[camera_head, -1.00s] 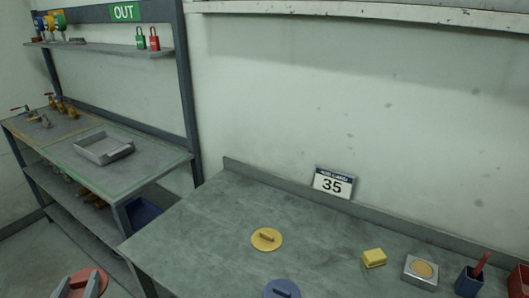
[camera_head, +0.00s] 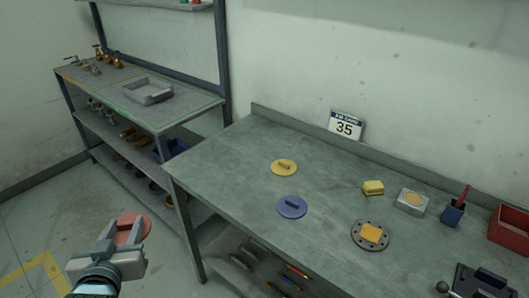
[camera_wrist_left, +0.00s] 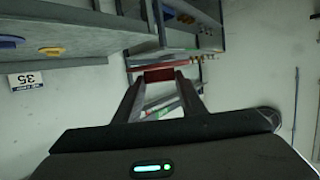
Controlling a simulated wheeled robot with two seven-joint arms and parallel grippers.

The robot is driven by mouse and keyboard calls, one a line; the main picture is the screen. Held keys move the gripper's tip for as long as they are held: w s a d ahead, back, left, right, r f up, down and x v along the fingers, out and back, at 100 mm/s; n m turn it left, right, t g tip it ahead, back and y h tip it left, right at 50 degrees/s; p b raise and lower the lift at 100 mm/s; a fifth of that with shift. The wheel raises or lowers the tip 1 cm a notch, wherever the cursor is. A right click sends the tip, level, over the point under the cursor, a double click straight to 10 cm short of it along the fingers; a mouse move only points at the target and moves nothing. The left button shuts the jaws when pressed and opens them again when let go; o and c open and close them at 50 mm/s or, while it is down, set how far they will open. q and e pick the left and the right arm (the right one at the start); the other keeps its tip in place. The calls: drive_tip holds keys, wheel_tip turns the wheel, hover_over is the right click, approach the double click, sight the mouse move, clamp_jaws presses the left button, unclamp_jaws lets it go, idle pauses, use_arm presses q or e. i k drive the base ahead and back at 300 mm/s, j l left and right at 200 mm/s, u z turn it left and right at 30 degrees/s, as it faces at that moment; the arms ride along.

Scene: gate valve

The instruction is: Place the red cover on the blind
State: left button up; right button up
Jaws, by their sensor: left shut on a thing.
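The red cover (camera_head: 142,226) is a round disc held by my left gripper (camera_head: 121,235) at the lower left of the head view, left of the workbench and beyond its edge. My left gripper is shut on it; the fingers hide part of the cover. In the left wrist view the cover shows as a red strip (camera_wrist_left: 158,74) between the fingertips (camera_wrist_left: 160,84). My right gripper is not in view.
A shelf unit (camera_head: 190,109) stands left, with a tray (camera_head: 148,90).

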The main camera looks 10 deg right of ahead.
sight(371, 233)
drive_tip(key=k+l, duration=0.25)
drive_tip(key=k+l+z, duration=0.1)
drive_tip(key=l, duration=0.85)
drive_tip(key=i+l+z, duration=0.1)
drive_tip(key=l, duration=0.4)
